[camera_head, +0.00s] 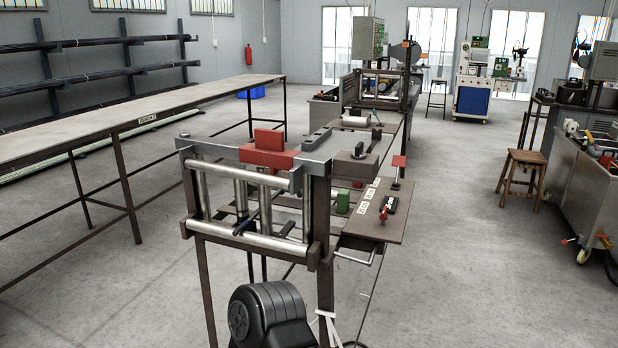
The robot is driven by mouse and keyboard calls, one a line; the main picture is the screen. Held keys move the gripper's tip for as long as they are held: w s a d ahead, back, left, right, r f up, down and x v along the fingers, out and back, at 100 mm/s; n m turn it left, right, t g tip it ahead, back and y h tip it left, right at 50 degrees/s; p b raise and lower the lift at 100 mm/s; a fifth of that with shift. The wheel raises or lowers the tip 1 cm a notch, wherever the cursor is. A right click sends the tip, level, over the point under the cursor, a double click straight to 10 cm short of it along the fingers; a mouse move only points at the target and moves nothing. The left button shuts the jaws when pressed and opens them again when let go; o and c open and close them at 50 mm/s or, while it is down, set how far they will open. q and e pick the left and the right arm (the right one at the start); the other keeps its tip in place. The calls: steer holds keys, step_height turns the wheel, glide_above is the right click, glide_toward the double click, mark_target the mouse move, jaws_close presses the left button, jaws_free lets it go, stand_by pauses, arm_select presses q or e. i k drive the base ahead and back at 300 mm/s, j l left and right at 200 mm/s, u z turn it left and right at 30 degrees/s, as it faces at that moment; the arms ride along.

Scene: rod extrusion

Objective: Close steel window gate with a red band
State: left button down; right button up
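A rod machine with a dark metal frame (322,222) stands in front of me, a little left of centre. A flat grey steel bar (212,144) lies across its top, with a red block and band (268,157) around its middle. This looks like the steel gate with the red band. Below it, an upper steel roller (228,173), a lower steel roller (262,241) and upright steel rollers (240,197) frame a window-like opening. I cannot tell whether the gate is open or closed. Neither of my grippers is in view.
A black ribbed motor (268,315) sits low in front. A long table (140,113) runs along the left. A wooden stool (525,170) stands right. Floor right of the machine is clear.

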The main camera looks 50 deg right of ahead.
mark_target(268, 149)
steer(key=j+z, duration=0.15)
steer(key=z, duration=1.5)
